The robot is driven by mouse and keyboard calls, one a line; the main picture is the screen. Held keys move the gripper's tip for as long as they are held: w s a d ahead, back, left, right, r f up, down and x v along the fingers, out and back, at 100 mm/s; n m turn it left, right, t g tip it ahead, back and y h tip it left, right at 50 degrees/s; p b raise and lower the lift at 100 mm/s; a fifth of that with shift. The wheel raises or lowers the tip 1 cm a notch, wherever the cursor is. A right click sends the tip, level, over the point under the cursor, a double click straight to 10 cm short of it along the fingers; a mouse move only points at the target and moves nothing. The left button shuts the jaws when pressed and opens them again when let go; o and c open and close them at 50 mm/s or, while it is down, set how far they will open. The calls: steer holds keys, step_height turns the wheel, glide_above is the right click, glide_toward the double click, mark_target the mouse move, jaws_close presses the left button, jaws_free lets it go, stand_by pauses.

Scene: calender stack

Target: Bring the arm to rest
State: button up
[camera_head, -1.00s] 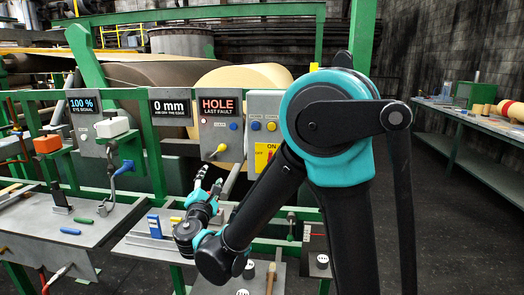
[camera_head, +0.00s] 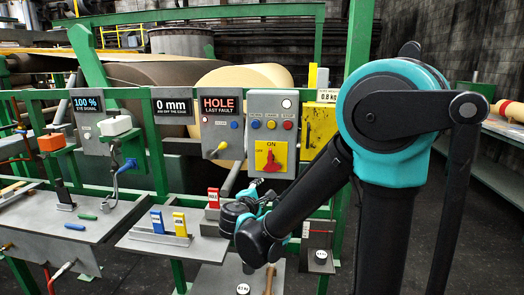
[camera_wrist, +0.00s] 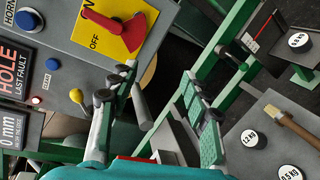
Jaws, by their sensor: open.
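My gripper (camera_head: 262,192) is at the middle of the head view, in front of the control panels and above the right end of the work shelf. Part of it is hidden behind my own arm link. In the wrist view its two fingers (camera_wrist: 156,85) are spread apart with nothing held between their tips. My arm is bent, with its big teal joint high at the right and the forearm sloping down to the left. A red tag on a grey block (camera_head: 213,198) stands just left of the gripper.
A panel with a red rotary switch (camera_head: 271,158) stands behind the gripper; the switch also shows in the wrist view (camera_wrist: 118,30). Blue (camera_head: 157,221) and yellow (camera_head: 180,224) blocks stand on the shelf. Round weights (camera_wrist: 249,138) and a brush (camera_wrist: 290,122) lie lower right.

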steer(key=s+d+f+m+g+h, duration=0.1)
steer(key=s+d+f+m+g, duration=0.3)
steer(key=d, duration=0.4)
steer(key=s+d+f+m+g, duration=0.25)
steer(key=d+f+m, duration=0.25)
steer(key=d, duration=0.4)
steer(key=s+d+f+m+g+y, duration=0.1)
steer(key=s+f+m+g+y, duration=0.1)
steer(key=s+f+m, duration=0.2)
steer(key=s+d+f+m+g+y, duration=0.1)
steer(key=s+f+m+g+y, duration=0.1)
steer(key=s, duration=0.8)
step_height(320, 180, down, 2)
steer(key=m+y, duration=0.1)
steer(key=m, duration=0.2)
steer(key=shift+s+d+f+m, duration=0.15)
steer(key=shift+s+f+m, duration=0.05)
steer(key=shift+s+m, duration=0.2)
